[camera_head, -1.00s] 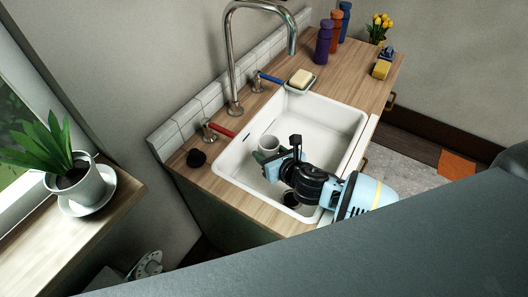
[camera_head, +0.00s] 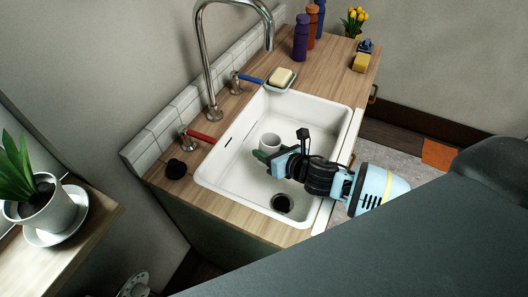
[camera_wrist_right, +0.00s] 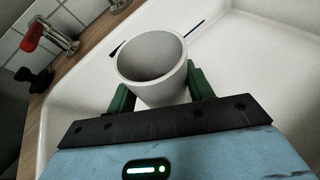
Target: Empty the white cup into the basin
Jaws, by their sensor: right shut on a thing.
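The white cup (camera_head: 269,142) is inside the white basin (camera_head: 228,167), a little toward its back wall. My right gripper (camera_head: 268,155) reaches into the basin from the right and is shut on the cup. In the right wrist view the cup (camera_wrist_right: 158,88) sits between the two green fingers (camera_wrist_right: 160,92). Its open mouth shows, and no contents can be seen in the visible part of its inside. The cup looks close to upright. Whether it touches the basin floor I cannot tell. My left gripper is not in view.
A tall tap (camera_head: 212,80) arches over the basin's back edge, between a red lever (camera_head: 202,136) and a blue lever (camera_head: 250,79). A soap dish (camera_head: 282,79) stands at the far corner. The drain (camera_head: 282,203) is clear. A potted plant (camera_head: 45,205) stands at left.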

